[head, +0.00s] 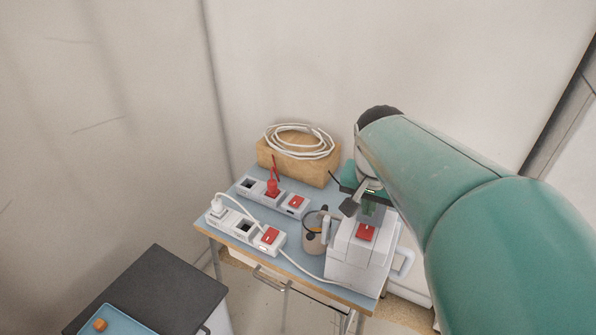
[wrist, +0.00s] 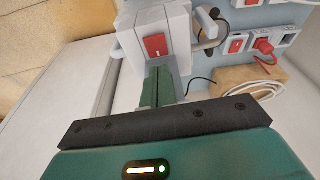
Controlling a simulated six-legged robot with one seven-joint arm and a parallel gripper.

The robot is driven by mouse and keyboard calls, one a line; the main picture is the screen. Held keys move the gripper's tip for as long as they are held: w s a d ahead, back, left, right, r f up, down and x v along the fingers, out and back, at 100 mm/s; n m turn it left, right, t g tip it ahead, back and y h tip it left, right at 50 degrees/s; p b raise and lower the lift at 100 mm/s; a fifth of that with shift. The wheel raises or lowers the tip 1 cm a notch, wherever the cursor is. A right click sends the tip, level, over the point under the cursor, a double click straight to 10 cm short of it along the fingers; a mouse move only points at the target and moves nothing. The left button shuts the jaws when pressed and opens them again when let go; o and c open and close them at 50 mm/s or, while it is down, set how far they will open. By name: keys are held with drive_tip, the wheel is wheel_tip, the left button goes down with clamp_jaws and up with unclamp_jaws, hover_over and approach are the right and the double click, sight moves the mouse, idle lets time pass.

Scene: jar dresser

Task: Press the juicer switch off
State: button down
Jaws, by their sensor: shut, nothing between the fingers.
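The juicer (head: 352,262) is a white blocky appliance at the right front of the small table, with a grey side handle. Its red rocker switch (head: 366,232) is on the top; which way it is tipped is unclear. In the wrist view the juicer (wrist: 181,32) is at the top centre, with the red switch (wrist: 155,45) facing me. My gripper (wrist: 160,68) is shut and empty, its green fingers pointing at the juicer just below the switch in that view. In the head view my gripper (head: 370,210) is at the juicer's far side, partly hidden; contact cannot be told.
Two white power strips with red switches lie left of the juicer: the near one (head: 243,232) with a white plug, the far one (head: 270,192) with a red plug. A mug (head: 314,232) stands beside the juicer. A wooden block (head: 300,165) carries a coiled white cable (head: 299,141).

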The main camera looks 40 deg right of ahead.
sight(362, 232)
drive_tip(key=x, duration=0.3)
drive_tip(key=a+x, duration=0.1)
drive_tip(key=x, duration=0.1)
drive_tip(key=shift+s+f, duration=0.3)
drive_tip(key=shift+f, duration=0.15)
drive_tip(key=shift+w, duration=0.15)
